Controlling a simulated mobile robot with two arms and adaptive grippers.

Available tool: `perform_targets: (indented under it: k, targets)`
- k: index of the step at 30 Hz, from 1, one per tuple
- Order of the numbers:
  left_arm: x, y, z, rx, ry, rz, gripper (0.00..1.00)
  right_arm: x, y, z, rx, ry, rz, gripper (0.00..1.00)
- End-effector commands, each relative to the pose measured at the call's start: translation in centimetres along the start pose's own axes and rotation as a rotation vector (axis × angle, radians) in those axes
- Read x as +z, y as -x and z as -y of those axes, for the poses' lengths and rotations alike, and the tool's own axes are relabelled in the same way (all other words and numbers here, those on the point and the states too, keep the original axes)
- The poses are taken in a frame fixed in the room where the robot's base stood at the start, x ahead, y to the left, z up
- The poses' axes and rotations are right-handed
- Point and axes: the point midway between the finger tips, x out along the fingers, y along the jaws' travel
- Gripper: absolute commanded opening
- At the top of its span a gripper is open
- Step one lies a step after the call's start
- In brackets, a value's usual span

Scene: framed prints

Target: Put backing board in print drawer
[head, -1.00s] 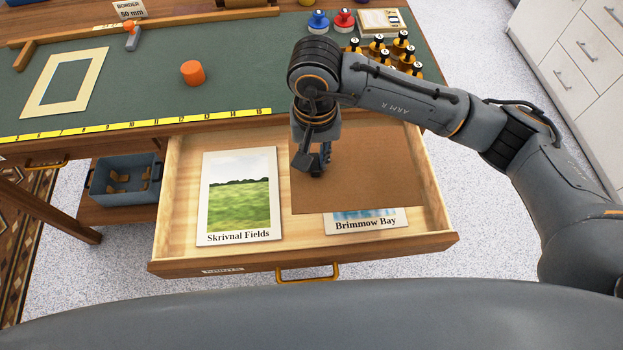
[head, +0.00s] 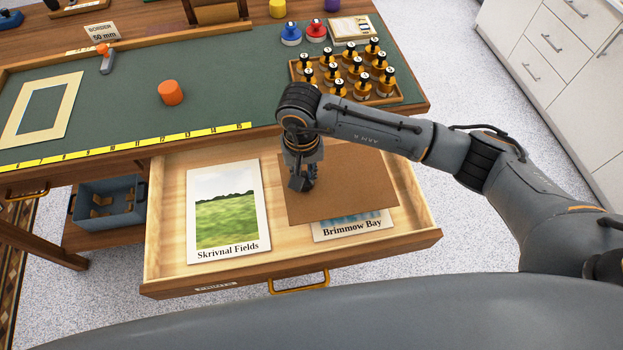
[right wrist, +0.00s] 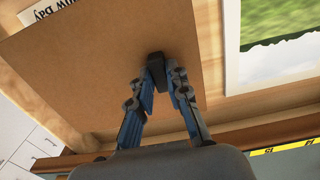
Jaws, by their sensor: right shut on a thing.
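The brown backing board (head: 345,190) is over the right part of the open print drawer (head: 224,284), covering most of the Brimmow Bay print (head: 352,227). My right gripper (head: 302,184) is shut on the board near its left side. In the right wrist view the gripper fingertips (right wrist: 156,72) meet at a dark piece against the board (right wrist: 110,55). Whether the board rests on the print or hangs just above it is hard to tell. The Skrivnal Fields print (head: 227,214) lies in the drawer to the left of the board. My left gripper is out of view.
The green-topped bench stands behind the drawer, with a yellow ruler (head: 130,146) along its front edge. An orange cylinder (head: 171,92), a cream mat frame (head: 40,110) and a tray of numbered stamps (head: 400,94) are on it. A blue-grey bin (head: 110,207) sits left of the drawer.

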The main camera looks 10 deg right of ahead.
Motion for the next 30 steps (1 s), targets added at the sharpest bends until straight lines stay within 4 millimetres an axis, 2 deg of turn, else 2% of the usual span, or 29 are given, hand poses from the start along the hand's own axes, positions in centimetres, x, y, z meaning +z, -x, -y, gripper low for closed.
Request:
perform_targets:
  k: [9, 15, 22, 23, 25, 30]
  targets:
    - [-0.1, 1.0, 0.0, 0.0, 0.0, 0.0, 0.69, -0.1, -2.5, -2.1, 0.002, -0.001, 0.003, 0.0]
    - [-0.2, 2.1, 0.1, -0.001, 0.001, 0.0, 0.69, -0.2, -5.0, -1.8, -0.001, 0.0, 0.002, 0.0]
    - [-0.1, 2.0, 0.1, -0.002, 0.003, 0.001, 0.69, -0.2, -5.4, -1.8, -0.001, 0.002, -0.001, 0.0]
    - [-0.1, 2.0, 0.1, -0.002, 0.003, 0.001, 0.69, -0.2, -5.5, -1.8, -0.001, 0.002, 0.0, 0.22]
    - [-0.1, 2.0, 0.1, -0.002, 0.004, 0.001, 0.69, -0.2, -5.5, -1.8, -0.001, 0.002, 0.0, 0.37]
    - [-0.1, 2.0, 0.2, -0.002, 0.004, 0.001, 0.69, -0.2, -5.4, -1.8, -0.001, 0.001, 0.0, 0.39]
